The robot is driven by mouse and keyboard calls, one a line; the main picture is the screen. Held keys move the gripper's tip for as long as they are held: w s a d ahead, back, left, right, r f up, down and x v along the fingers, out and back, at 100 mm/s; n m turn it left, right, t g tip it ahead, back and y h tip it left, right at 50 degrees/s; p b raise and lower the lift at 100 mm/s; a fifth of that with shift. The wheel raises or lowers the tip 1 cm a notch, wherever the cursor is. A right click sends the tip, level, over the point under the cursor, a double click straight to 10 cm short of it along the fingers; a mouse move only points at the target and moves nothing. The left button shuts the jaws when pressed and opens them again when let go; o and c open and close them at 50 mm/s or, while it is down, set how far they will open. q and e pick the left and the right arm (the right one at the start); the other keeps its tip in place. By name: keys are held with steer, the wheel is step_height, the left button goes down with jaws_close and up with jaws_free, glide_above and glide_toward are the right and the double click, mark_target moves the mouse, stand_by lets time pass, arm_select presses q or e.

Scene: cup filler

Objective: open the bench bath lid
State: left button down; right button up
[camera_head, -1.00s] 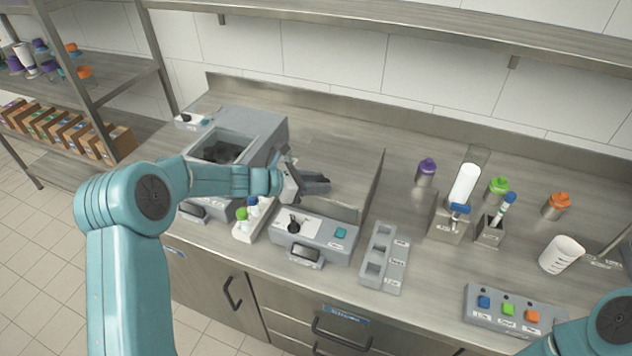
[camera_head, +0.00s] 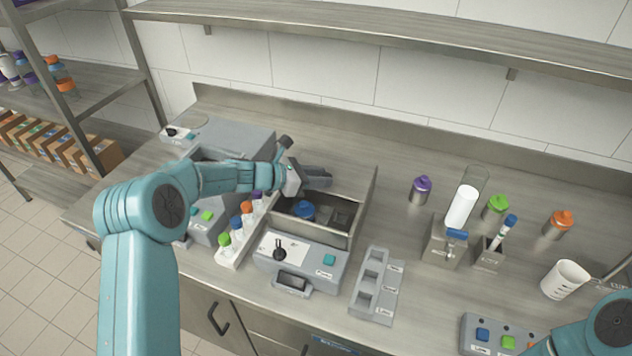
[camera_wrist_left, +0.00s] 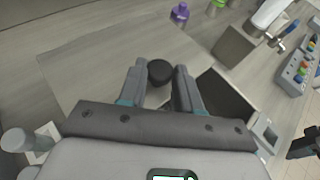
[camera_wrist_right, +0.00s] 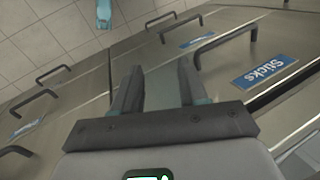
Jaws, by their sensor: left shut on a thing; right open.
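The bench bath (camera_head: 300,262) is a grey box with a front panel that has a black knob and a teal button. Its top is open in front, and a blue object (camera_head: 303,210) shows inside. My left gripper (camera_head: 318,178) is over the back part of the bath. In the left wrist view its fingers are closed on a round black lid knob (camera_wrist_left: 160,72). The lid (camera_wrist_left: 95,65) looks like a flat grey plate beside it; its exact tilt is hard to tell. My right gripper (camera_wrist_right: 158,80) is open and empty, facing the cabinet fronts.
Another grey device (camera_head: 235,135) stands left of the bath, with a rack of coloured-cap tubes (camera_head: 238,235) between them. A grey slotted holder (camera_head: 375,285) sits to the right. Bottles, a dispenser (camera_head: 445,240) and a white cup (camera_head: 565,278) stand further right. A shelf runs overhead.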

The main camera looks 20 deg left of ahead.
arm_select(q)
steer(key=shift+w+a+r, duration=0.1)
steer(key=shift+w+r, duration=0.1)
steer(key=shift+w, duration=0.3)
arm_select(e)
steer(key=shift+w+r, duration=0.1)
steer(key=shift+w, duration=0.3)
arm_select(q)
steer(key=shift+s, duration=0.1)
steer(key=c, duration=0.8)
jaws_free()
steer(key=shift+s, duration=0.15)
arm_select(e)
steer(key=shift+s, duration=0.25)
arm_select(q)
steer(key=shift+s+a, duration=0.1)
steer(key=shift+a, duration=0.05)
steer(key=b+v, duration=0.3)
steer(key=v, duration=1.3)
arm_select(e)
step_height(320, 180, down, 3)
steer(key=shift+w+f, duration=0.1)
arm_select(q)
steer(key=shift+s, duration=0.1)
